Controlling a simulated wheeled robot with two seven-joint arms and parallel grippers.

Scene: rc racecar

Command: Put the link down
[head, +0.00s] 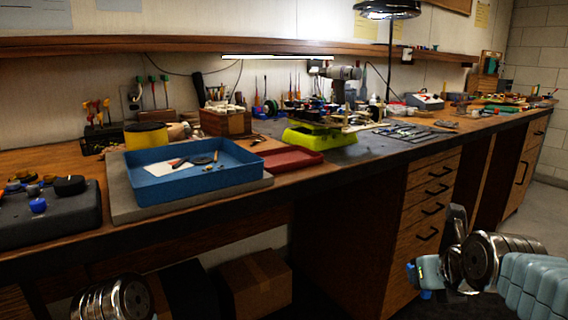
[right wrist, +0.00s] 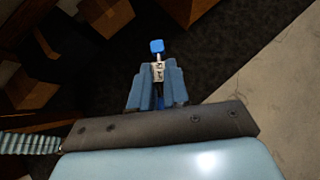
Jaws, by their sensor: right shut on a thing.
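My right gripper (right wrist: 157,88) is shut on the link (right wrist: 157,70), a small light piece with dark marks and a blue end (right wrist: 156,46) pointing out past the fingertips. The fingers hide its lower part. In the head view my right gripper (head: 424,273) is at the lower right, in front of the drawers and below the height of the bench top. Small blue bits show there, but I cannot make out the link clearly. Only a metal joint of my left arm shows at the lower left; its gripper is out of view.
The long wooden bench (head: 340,172) holds a blue tray (head: 200,182) with small parts, a red tray (head: 290,160), a green stand (head: 315,138) and a dark case (head: 50,218) at left. Drawers (head: 430,200) and a cardboard box (head: 256,282) are below. The floor at right is clear.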

